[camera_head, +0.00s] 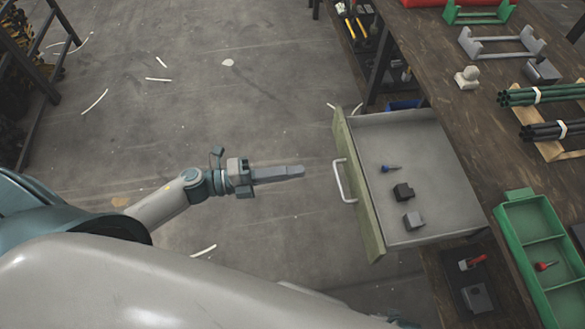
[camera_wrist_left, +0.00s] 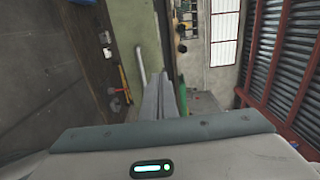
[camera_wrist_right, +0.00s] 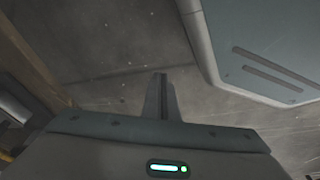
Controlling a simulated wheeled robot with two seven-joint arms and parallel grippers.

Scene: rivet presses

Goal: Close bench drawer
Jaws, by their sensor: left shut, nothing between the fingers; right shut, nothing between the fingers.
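The bench drawer (camera_head: 425,165) is pulled out from the wooden workbench (camera_head: 455,70). Its green front (camera_head: 357,185) faces left and carries a pale bar handle (camera_head: 343,181). The front and handle (camera_wrist_left: 141,63) also show in the left wrist view. My left gripper (camera_head: 302,171) is shut and empty, pointing right, a short gap left of the handle. My right gripper (camera_wrist_right: 160,76) is shut and empty in the right wrist view, over the floor; the head view does not show it.
Inside the drawer lie a blue-tipped item (camera_head: 389,168), a black block (camera_head: 403,192) and a grey block (camera_head: 413,220). A green tray (camera_head: 505,225) and pipe bundles (camera_head: 545,94) rest on the bench. The floor (camera_head: 250,100) left of the drawer is largely clear.

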